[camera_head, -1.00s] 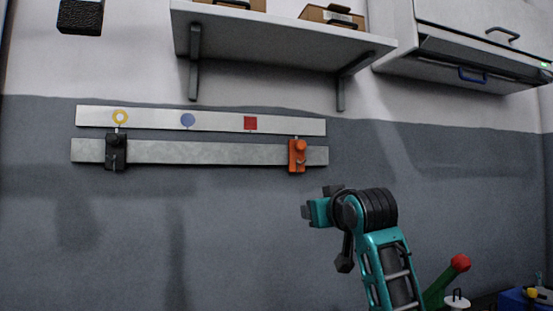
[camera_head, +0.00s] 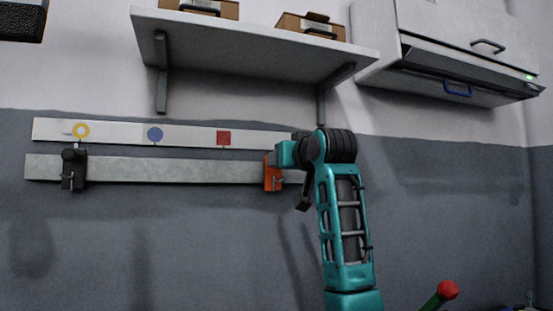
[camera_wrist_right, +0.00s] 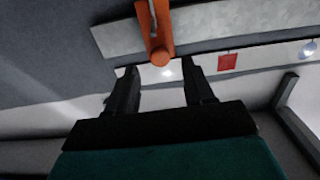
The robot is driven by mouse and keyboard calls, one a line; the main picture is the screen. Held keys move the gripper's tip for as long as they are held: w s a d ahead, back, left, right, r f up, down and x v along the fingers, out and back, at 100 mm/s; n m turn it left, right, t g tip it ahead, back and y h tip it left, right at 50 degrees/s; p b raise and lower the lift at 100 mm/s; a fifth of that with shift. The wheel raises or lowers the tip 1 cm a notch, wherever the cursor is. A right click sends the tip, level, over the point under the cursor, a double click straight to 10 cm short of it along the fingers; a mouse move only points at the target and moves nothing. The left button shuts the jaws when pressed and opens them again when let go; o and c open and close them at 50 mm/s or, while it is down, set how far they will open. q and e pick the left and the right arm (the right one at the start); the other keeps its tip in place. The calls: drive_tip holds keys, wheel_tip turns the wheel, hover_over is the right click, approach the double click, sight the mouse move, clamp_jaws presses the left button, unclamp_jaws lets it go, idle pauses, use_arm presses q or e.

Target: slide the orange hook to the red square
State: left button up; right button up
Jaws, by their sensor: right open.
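The orange hook (camera_head: 271,178) sits on the grey lower rail (camera_head: 180,170) near its right end, partly hidden by my right gripper (camera_head: 278,156). In the right wrist view the orange hook (camera_wrist_right: 155,30) is upside down, with its round knob just beyond and between the fingertips. My right gripper (camera_wrist_right: 155,78) is open and empty there. The red square (camera_head: 223,138) is on the white upper strip, to the left of the hook. It also shows in the right wrist view (camera_wrist_right: 228,62). My left gripper is not in view.
A black hook (camera_head: 73,168) sits on the rail's left end, under the yellow ring (camera_head: 81,130). A blue circle (camera_head: 155,134) lies between ring and square. A shelf (camera_head: 255,45) with boxes is above. The rail between the two hooks is clear.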

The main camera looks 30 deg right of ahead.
sight(277, 173)
drive_tip(key=shift+p+x, duration=0.7)
drive_tip(key=shift+x, duration=2.4)
drive_tip(key=shift+c, duration=0.5)
drive_tip(key=shift+a, duration=0.1)
clamp_jaws()
